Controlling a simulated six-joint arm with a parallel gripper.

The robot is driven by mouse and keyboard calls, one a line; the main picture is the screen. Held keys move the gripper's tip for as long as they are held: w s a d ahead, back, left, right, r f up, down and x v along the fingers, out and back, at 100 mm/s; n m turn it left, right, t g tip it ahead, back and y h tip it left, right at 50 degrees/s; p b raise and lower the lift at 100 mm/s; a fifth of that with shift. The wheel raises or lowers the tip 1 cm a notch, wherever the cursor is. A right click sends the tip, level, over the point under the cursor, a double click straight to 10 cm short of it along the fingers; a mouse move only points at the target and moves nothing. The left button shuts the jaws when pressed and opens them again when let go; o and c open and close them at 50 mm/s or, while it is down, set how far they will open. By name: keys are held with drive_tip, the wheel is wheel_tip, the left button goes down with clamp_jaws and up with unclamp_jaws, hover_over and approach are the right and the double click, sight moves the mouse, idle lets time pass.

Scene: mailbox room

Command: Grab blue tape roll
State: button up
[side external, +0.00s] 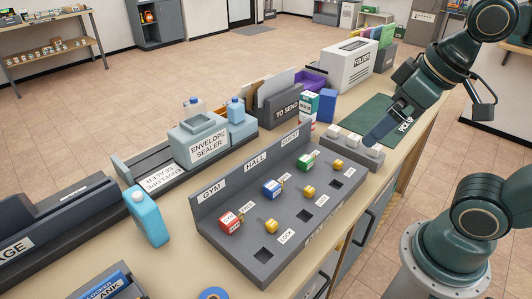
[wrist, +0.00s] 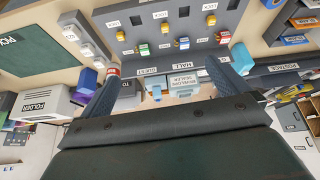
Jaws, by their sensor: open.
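A blue tape roll (side external: 214,294) lies on the counter at the bottom edge of the side view, partly cut off by the frame. I cannot make it out in the wrist view. My gripper (side external: 378,133) is over the right part of the counter, near the key panel's far end and the green mat, well away from the roll. In the wrist view its two fingers (wrist: 165,85) stand wide apart with nothing held between them.
The grey key panel (side external: 300,236) with coloured locks stands between my gripper and the roll. A light-blue bottle (side external: 146,217) stands left of the panel. The envelope sealer (side external: 205,140) and to-send box (side external: 284,110) line the back. The green mat (side external: 375,112) is clear.

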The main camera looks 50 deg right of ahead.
drive_tip(key=shift+s+d+f+m, duration=0.35)
drive_tip(key=shift+s+d+m, duration=0.05)
drive_tip(key=shift+s, duration=0.15)
drive_tip(key=shift+c, duration=0.2)
drive_tip(key=c, duration=0.5)
drive_tip(key=w+a+f+n+g+y, duration=0.1)
drive_tip(key=w+a+f+n, duration=0.15)
drive_tip(key=a, duration=0.45)
drive_tip(key=w+a+f+n+g+y, duration=0.1)
drive_tip(key=w+a+f+n, duration=0.1)
drive_tip(key=w+a+n, duration=0.35)
drive_tip(key=w+a+f+n+y, duration=0.1)
drive_tip(key=w+a+f+n, duration=0.15)
drive_tip(key=a, duration=0.55)
drive_tip(key=a+f+n, duration=0.1)
drive_tip(key=a+f, duration=0.1)
drive_tip(key=a, duration=0.1)
drive_tip(key=s+a+f+n+g, duration=0.1)
drive_tip(key=a+f, duration=0.1)
drive_tip(key=a, duration=0.1)
drive_tip(key=a+f+n, duration=0.1)
drive_tip(key=a+f, duration=0.1)
drive_tip(key=a, duration=0.1)
drive_tip(key=shift+s+a+g+y, duration=0.3)
drive_tip(key=shift+s+a+y, duration=0.05)
drive_tip(key=shift+s+y, duration=0.05)
